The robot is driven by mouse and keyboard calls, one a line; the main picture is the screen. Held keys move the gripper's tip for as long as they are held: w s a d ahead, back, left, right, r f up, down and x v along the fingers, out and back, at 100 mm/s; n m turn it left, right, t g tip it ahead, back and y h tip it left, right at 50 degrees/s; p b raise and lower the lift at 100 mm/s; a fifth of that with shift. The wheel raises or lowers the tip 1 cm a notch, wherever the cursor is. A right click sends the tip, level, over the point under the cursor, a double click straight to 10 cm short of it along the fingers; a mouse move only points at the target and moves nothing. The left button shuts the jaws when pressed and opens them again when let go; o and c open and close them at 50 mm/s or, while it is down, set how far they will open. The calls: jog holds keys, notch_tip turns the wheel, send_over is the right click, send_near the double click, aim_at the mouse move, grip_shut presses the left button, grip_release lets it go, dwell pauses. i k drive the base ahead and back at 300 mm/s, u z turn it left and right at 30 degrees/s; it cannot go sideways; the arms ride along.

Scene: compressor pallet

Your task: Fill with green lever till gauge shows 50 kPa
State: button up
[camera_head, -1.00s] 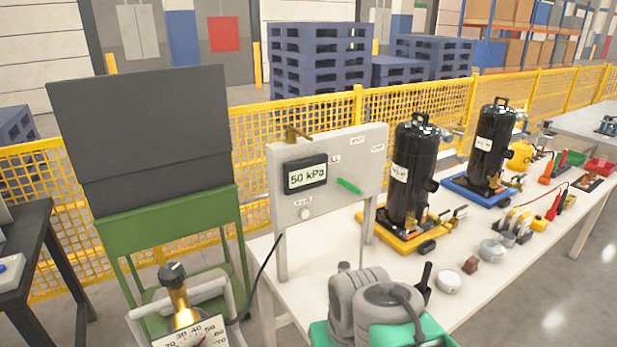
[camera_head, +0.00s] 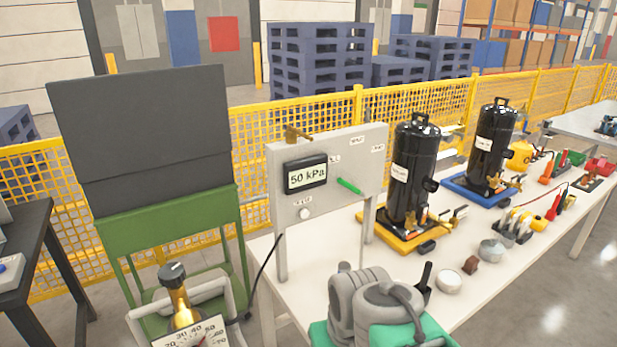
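A light grey panel box (camera_head: 345,212) stands on legs at the left end of the white table. Its dark-framed display (camera_head: 306,174) reads 50 kPa. The green lever (camera_head: 349,186) on the panel's front, right of the display, slants down to the right. Small white labels sit above the lever, too small to read surely. A round white knob (camera_head: 305,214) sits below the display, and a brass fitting (camera_head: 297,134) is on the panel's top edge. My gripper is not seen in the head view.
Two black compressors (camera_head: 410,175) (camera_head: 490,150) stand right of the panel on yellow and blue bases. Grey coiled equipment on a green base (camera_head: 440,343) is at the front. A dial gauge (camera_head: 192,335) is at the lower left. A yellow fence runs behind.

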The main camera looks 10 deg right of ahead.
aim_at(341, 180)
jog(key=u, duration=2.4)
jog(key=k, duration=0.6)
jog(key=z, duration=0.75)
